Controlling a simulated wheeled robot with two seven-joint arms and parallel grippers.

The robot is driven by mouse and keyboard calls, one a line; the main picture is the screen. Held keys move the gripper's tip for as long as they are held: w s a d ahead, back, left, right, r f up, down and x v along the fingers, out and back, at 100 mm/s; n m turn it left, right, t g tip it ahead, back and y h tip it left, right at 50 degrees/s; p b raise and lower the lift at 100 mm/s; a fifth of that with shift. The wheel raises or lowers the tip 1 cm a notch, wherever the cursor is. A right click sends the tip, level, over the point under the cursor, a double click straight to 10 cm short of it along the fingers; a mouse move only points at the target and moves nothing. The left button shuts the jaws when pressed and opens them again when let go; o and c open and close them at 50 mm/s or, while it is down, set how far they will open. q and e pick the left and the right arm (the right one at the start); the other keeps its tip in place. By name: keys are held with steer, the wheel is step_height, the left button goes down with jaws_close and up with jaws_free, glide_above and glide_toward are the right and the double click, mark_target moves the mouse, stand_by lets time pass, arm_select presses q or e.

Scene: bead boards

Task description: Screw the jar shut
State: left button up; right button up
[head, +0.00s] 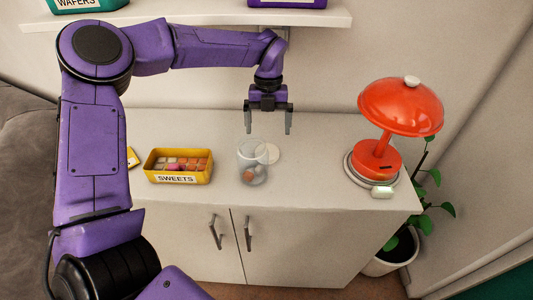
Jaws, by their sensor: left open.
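A clear jar (251,174) stands upright on the white cabinet top, with a few brownish and pale pieces low inside it. A round whitish lid (272,154) appears to lie flat on the cabinet top just behind and to the right of the jar, partly seen past its rim. My left gripper (268,130) points down above and slightly behind the jar. Its two fingers are apart with nothing between them. My right gripper is not in view.
A yellow sweets box (179,168) with colored pieces stands left of the jar. A red lamp (392,125) stands at the right, with a small white item (382,192) at its base. A shelf (190,17) hangs above. A potted plant (398,247) is beside the cabinet.

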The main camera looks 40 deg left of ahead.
mark_target(267, 146)
arm_select(q)
steer(key=shift+s+f, duration=0.15)
steer(key=shift+f, duration=1.05)
steer(key=f, duration=0.1)
steer(key=f+p, duration=0.1)
steer(key=f, duration=0.2)
steer(key=shift+s+d+f+p, duration=0.1)
steer(key=shift+s+p, duration=0.2)
steer(key=shift+p, duration=0.05)
steer(key=shift+f, duration=0.5)
steer(key=c, duration=1)
